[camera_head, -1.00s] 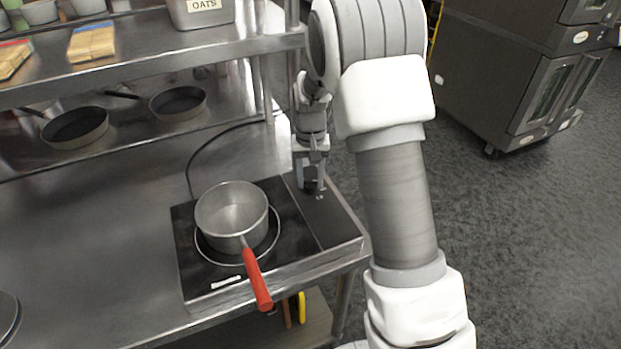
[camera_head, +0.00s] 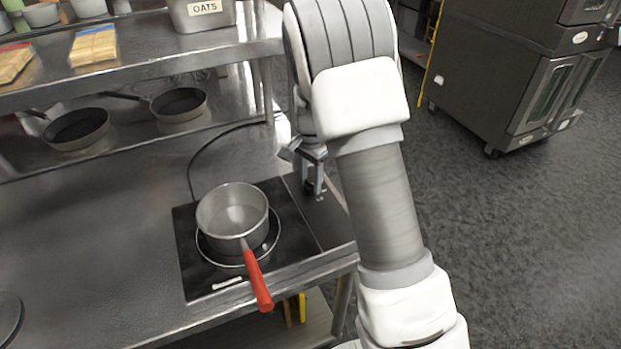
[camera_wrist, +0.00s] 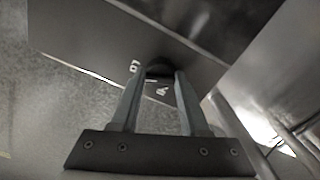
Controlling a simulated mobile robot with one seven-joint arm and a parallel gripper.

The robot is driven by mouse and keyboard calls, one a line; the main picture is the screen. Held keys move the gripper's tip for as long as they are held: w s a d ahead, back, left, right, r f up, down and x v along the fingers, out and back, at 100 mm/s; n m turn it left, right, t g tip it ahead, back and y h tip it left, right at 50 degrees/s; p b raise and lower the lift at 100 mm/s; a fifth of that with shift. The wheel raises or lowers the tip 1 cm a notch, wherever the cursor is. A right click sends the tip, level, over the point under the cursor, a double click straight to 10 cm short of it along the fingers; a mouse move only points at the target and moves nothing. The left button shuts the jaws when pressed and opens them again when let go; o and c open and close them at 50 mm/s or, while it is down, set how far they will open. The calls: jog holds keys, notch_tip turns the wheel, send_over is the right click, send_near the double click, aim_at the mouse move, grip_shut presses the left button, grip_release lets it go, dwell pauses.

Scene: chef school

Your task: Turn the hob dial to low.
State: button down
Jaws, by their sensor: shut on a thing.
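The hob (camera_head: 205,278) is a flat black panel on the steel counter. Its dial (camera_wrist: 159,71) is dark and round, and in the wrist view it sits between my fingertips with small white marks beside it on the panel. My gripper (camera_head: 314,188) points down over the hob's right-hand strip and is shut on the dial. In the wrist view my gripper (camera_wrist: 160,82) has a finger on each side of the dial. The dial is mostly hidden by the fingers in the head view. Which mark it points to cannot be told.
A saucepan (camera_head: 232,212) with a red handle stands on the hob, left of my gripper. A steel shelf (camera_head: 150,55) with an oats tub (camera_head: 206,14) is above the counter. Two pans (camera_head: 76,128) sit beneath it. Bare counter (camera_head: 90,240) lies left of the hob.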

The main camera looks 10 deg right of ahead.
aim_at(311, 183)
jog(key=shift+m, duration=0.3)
jog(key=shift+c, duration=2)
grip_release()
notch_tip(311, 183, up, 18)
jog(key=shift+f, duration=0.25)
